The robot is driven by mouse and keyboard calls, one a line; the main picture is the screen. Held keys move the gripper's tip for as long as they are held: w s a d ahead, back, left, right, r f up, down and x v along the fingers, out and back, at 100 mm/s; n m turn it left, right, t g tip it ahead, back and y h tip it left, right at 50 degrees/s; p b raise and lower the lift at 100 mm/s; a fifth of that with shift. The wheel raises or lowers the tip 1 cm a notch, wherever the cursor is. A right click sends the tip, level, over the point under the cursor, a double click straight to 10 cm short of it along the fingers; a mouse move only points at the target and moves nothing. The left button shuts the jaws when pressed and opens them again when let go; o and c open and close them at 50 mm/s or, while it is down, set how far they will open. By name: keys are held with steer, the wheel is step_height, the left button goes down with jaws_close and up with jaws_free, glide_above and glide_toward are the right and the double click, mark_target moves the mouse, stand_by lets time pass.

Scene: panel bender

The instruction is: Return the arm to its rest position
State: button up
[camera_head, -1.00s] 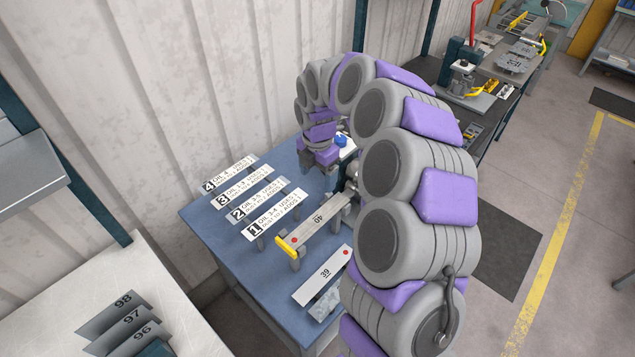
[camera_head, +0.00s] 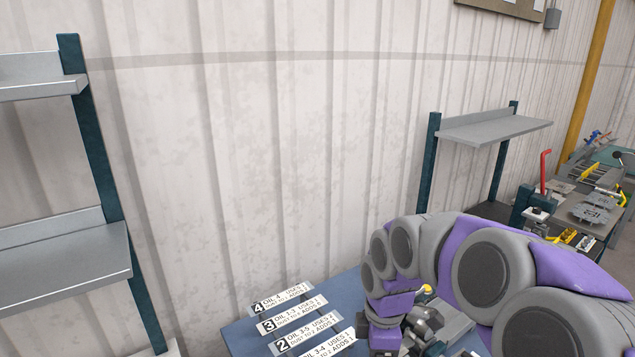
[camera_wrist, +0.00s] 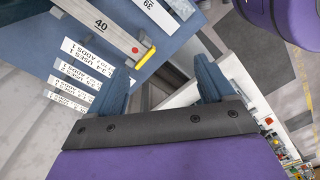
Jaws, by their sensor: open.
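My gripper (camera_wrist: 163,85) is open in the wrist view, its two blue fingers apart with nothing held between them. Through the gap I see floor and furniture edges, out of focus on any one object. In the head view my grey and purple arm is bent at the lower right, over the blue table (camera_head: 240,338); its fingertips cannot be made out there. The table also shows in the wrist view (camera_wrist: 185,47). On it are a bar marked 40 (camera_wrist: 85,18) with a yellow end, and a plate marked 39 (camera_wrist: 158,12).
Numbered label strips (camera_head: 285,298) lie on the table, left of my arm. Grey wall shelves stand at the left (camera_head: 65,275) and right (camera_head: 495,130). A bench with a red-handled tool (camera_head: 545,170) is at the far right. The space before the wall above the table is clear.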

steer(key=s+d+f+m+b, duration=0.1)
steer(key=s+f+m+b, duration=0.2)
steer(key=s+m, duration=0.5)
steer(key=s+d+f+m+g+b, duration=0.1)
steer(key=s+f+m+b, duration=0.2)
steer(key=s+m, duration=0.5)
steer(key=s, duration=0.9)
steer(key=shift+s+d+f+m, duration=0.3)
steer(key=shift+d+f, duration=0.05)
steer(key=shift+d, duration=0.05)
steer(key=shift+s+f+m, duration=0.1)
steer(key=shift+s+m, duration=0.3)
steer(key=shift+c, duration=0.3)
